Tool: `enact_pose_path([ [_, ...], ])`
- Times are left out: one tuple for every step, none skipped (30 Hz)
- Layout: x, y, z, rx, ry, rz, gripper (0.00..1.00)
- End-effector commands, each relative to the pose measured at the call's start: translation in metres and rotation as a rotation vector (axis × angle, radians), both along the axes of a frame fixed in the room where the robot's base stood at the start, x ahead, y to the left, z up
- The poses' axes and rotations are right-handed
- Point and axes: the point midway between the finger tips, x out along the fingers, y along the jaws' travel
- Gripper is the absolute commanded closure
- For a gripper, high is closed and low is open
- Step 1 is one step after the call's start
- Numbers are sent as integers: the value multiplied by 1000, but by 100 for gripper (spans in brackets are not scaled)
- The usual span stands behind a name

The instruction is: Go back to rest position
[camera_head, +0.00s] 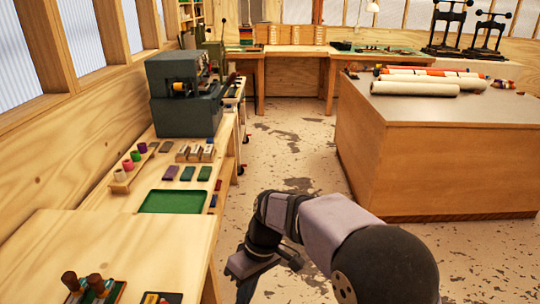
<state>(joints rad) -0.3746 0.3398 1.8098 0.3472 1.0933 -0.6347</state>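My arm comes up from the bottom right, bends at the elbow and reaches down to the left over the floor. Its low end, with my gripper (246,286), is near the bottom edge of the head view. The fingers are dark and small there, so I cannot tell whether they are open or shut. No held object can be made out. It is apart from the wooden bench (152,228) on the left. Long white and orange rolls (428,88) lie on the grey-topped cabinet (400,112) at the right, well away from my gripper.
The left bench carries a dark green machine (186,95), small pots, coloured blocks and a green tray (174,201). Wooden-handled tools (97,286) lie at the near left. Dark presses (447,28) stand at the back right. Speckled floor (290,140) is free between bench and cabinet.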

Motion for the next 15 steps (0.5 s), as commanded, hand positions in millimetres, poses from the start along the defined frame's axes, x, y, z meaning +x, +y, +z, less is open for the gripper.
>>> enact_pose_path([
  [-5,-31,-3,-42,-6,-98,100],
  [-9,-47,-6,-67,-8,-153,100],
  [-15,-68,-9,-99,-14,-226,100],
  [-20,-83,-12,-123,-18,-280,100],
  [-26,-97,-15,-144,-22,-331,100],
  [-35,-115,-19,-171,-28,-399,100],
  [-41,-128,-22,-190,-32,-446,100],
  [-48,-139,-25,-207,-35,-490,100],
  [-57,-153,-29,-228,-40,-547,100],
  [-64,-163,-31,-242,-43,-586,100],
  [-71,-171,-34,-254,-45,-621,100],
  [-79,-181,-37,-269,-50,-665,100],
  [-84,-187,-39,-280,-52,-692,100],
  [-89,-192,-42,-287,-55,-718,100],
  [-96,-198,-44,-297,-57,-747,100],
])
